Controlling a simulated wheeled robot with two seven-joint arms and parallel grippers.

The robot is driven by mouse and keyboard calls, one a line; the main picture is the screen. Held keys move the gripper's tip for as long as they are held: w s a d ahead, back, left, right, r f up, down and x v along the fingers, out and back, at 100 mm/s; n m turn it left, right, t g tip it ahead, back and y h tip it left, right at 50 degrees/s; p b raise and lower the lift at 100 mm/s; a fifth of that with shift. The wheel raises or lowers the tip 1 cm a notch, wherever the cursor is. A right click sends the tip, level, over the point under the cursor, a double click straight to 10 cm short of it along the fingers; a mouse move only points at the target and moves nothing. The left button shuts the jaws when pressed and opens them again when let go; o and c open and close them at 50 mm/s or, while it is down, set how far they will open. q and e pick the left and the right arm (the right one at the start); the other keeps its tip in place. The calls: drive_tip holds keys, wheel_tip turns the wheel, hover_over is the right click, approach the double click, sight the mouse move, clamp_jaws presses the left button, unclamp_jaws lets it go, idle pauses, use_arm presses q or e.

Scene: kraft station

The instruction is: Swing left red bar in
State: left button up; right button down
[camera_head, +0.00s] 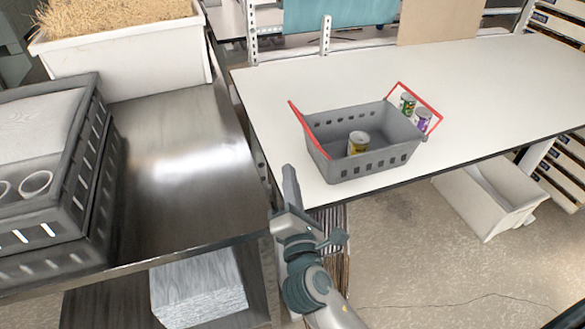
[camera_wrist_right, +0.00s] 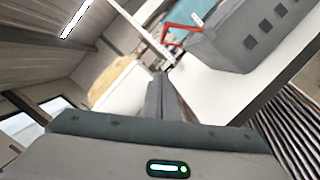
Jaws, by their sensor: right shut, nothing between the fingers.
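A grey basket (camera_head: 370,160) stands on the white table with a can (camera_head: 358,142) inside it. Its left red bar (camera_head: 305,125) leans up and outward over the basket's left end. Its right red bar (camera_head: 425,105) is tilted outward at the other end. My right gripper (camera_head: 290,185) is shut and empty, in front of the table's edge, to the left of and below the basket. In the right wrist view the shut fingers (camera_wrist_right: 162,98) point toward the table, with the basket (camera_wrist_right: 250,35) and a red bar (camera_wrist_right: 180,30) beyond them. My left gripper is not in view.
Two cans, one green (camera_head: 408,103) and one purple (camera_head: 422,120), show at the basket's right end. A dark metal table (camera_head: 180,150) with grey crates (camera_head: 75,190) and a white straw-filled bin (camera_head: 135,60) is at left. The white table (camera_head: 500,90) is clear to the right.

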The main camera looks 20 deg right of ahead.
sight(302, 122)
drive_tip(key=w+d+r+p, duration=0.3)
drive_tip(key=w+d+p, duration=0.1)
drive_tip(key=w, duration=0.4)
drive_tip(key=shift+w+d+r+p, duration=0.25)
drive_tip(key=shift+w+d+p, duration=0.15)
drive_tip(key=shift+p, duration=0.25)
